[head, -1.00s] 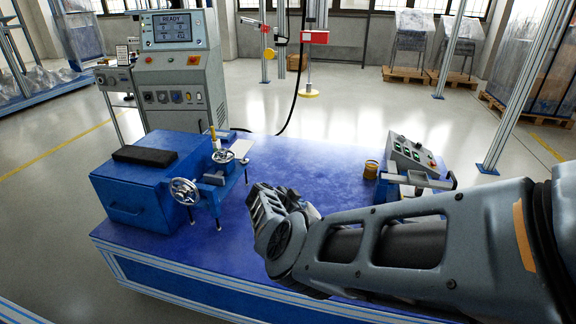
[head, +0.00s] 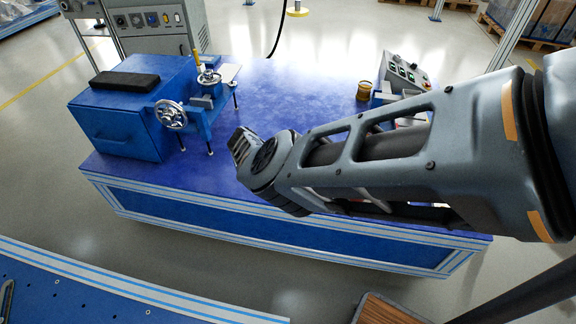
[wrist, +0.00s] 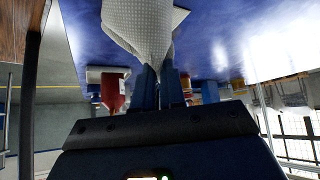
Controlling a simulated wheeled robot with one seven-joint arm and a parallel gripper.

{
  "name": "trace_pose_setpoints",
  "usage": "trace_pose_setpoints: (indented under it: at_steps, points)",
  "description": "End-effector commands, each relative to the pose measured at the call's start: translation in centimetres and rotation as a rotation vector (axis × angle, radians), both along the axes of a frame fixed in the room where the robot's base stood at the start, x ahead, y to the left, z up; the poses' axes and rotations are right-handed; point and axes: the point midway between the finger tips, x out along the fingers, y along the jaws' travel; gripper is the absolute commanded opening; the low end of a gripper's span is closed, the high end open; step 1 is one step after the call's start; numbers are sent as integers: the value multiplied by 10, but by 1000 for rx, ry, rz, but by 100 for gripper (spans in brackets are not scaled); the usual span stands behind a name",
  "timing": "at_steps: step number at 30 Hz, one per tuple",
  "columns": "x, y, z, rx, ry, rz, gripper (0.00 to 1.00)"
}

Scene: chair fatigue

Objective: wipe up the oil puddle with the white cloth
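My gripper (wrist: 160,88) is in the wrist view with its two blue fingers close together on the white cloth (wrist: 147,28). The cloth is bunched at the fingertips and spreads out from them, with a waffle-like texture. In the head view my arm reaches leftward over the front of the blue bench (head: 300,100), and its wrist end is above the bench's front edge. The cloth and fingertips cannot be made out there. I cannot make out an oil puddle in either view; my arm hides part of the bench.
A blue machine box with a black pad (head: 125,82) and a handwheel vise (head: 172,115) stands on the bench's left. A yellowish can (head: 363,91) and a control box (head: 406,72) stand at right. A blue perforated table (head: 90,290) and a wooden surface (head: 385,310) are in the foreground.

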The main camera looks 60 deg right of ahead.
Motion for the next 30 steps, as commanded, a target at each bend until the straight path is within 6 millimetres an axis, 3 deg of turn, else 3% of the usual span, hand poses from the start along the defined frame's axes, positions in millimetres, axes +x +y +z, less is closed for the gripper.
trace_pose_setpoints:
  at_steps: [2,23,30]
  points:
    - [1,0,3,-1,-1,0,17]
    - [1,0,3,-2,-1,1,84]
    - [1,0,3,-2,-1,1,85]
